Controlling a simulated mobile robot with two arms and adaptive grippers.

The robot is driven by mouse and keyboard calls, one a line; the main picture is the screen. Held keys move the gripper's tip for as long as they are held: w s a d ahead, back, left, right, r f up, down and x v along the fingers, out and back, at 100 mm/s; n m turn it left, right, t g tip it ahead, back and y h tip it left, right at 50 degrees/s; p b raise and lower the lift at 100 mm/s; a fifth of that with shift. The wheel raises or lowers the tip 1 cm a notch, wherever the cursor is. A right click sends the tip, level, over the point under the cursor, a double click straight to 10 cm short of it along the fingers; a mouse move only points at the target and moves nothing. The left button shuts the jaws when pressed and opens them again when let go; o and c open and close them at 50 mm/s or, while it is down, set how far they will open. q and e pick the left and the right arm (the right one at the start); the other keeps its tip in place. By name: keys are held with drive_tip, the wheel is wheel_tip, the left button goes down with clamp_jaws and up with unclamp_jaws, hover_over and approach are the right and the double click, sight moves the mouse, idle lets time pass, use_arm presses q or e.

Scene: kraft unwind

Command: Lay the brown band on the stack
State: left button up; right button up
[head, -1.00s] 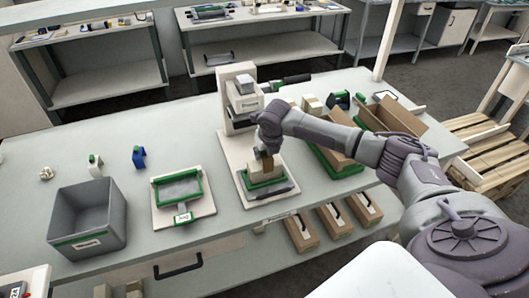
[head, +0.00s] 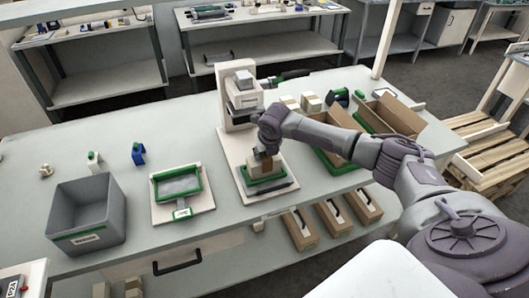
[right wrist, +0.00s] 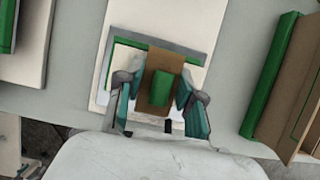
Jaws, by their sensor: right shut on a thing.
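My right gripper (head: 265,158) points down over the green-framed holder on the pale base of the press (head: 240,98). In the right wrist view its two fingers (right wrist: 158,100) are shut on the brown band (right wrist: 160,62), which has a green block on it. A pale stack (right wrist: 124,56) shows beside and beneath the band, with the green frame (right wrist: 140,38) around it. From these views I cannot tell whether the band touches the stack. My left gripper is not in view.
A grey bin (head: 88,212) and a green-framed tray (head: 182,207) stand to the left on the bench. Brown boxes in green trays (head: 338,160) stand close to the right, under my right arm. The bench between bin and press is partly clear.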

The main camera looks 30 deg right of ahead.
drive_tip(key=shift+s+a+f, duration=0.15)
drive_tip(key=shift+s+f, duration=0.15)
drive_tip(key=shift+f, duration=0.25)
drive_tip(key=shift+s+a+f, duration=0.15)
drive_tip(key=shift+s+f, duration=0.15)
drive_tip(key=shift+f, duration=0.2)
drive_tip(key=o, duration=0.9)
drive_tip(key=shift+w+f, duration=0.15)
drive_tip(key=shift+c, duration=0.2)
drive_tip(key=shift+w+d+f, duration=0.1)
drive_tip(key=shift+w+f, duration=0.1)
drive_tip(key=shift+w, duration=0.15)
drive_tip(key=shift+r, duration=0.1)
drive_tip(key=shift+d+r, duration=0.1)
drive_tip(key=shift+r, duration=0.05)
